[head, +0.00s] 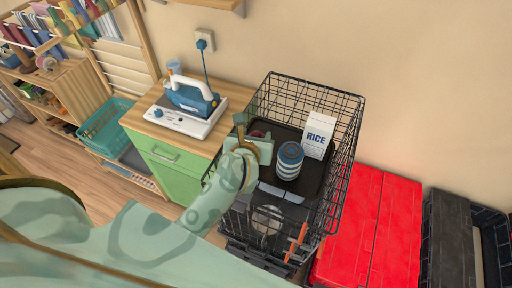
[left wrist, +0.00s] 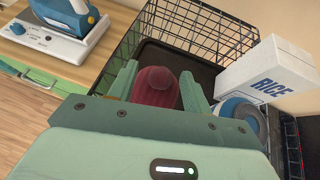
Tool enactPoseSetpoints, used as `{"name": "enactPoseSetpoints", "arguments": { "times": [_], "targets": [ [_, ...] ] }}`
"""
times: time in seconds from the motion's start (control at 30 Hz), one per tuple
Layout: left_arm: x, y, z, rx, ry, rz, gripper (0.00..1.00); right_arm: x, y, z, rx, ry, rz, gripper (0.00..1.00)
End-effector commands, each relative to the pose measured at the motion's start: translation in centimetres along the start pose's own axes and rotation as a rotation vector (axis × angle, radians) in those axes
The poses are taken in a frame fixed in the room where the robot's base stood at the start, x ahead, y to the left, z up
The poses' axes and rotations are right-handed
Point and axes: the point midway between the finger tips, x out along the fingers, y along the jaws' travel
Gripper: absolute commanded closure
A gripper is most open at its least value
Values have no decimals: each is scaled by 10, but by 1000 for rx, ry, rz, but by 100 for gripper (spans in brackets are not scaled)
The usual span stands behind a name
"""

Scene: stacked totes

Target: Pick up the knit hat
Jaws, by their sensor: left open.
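The knit hat (left wrist: 156,86) is dark red and ribbed. In the left wrist view it stands between the two fingers of my left gripper (left wrist: 160,88), which are open with one on each side of it. In the head view only a small part of the hat (head: 260,134) shows, the rest hidden behind my left gripper (head: 250,135). The hat is in the black wire basket, on or over a dark tray (head: 310,178); its contact underneath is hidden. I cannot tell whether the fingers touch it. My right gripper is not in view.
A RICE box (head: 318,135) and a blue-and-white striped container (head: 289,160) stand close to the right of the hat. The wire basket's rim (head: 318,87) surrounds them. An iron on its base (head: 186,118) sits on the cabinet to the left. Red totes (head: 372,225) are at right.

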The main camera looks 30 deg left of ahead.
Motion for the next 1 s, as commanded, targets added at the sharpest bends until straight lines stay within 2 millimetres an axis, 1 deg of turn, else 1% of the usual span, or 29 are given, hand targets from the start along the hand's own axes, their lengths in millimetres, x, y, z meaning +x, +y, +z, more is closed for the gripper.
{"name": "enactPoseSetpoints", "arguments": {
  "times": [0.03,0.1,0.33,0.37,0.4,0.47,0.5,0.53,0.77,0.83,0.93,1.0],
  "targets": [
    [8,0,-2,0,-1,0,51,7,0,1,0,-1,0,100],
    [13,0,-2,1,0,0,51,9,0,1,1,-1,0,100],
    [14,0,0,0,0,0,51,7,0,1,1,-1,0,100],
    [14,0,0,1,0,0,56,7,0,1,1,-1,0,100],
    [14,0,0,0,0,0,68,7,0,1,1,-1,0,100],
    [14,0,0,0,0,0,84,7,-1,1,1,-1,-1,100],
    [14,0,0,0,1,0,95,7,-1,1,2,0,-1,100],
    [14,0,0,0,1,0,98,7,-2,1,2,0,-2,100],
    [14,0,-1,0,2,-1,99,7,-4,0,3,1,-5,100],
    [13,0,2,0,1,-1,99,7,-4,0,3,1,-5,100],
    [7,0,14,-1,-2,-1,99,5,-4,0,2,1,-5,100],
    [-1,0,28,-2,-4,-2,99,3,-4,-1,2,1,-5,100]
  ]
}}
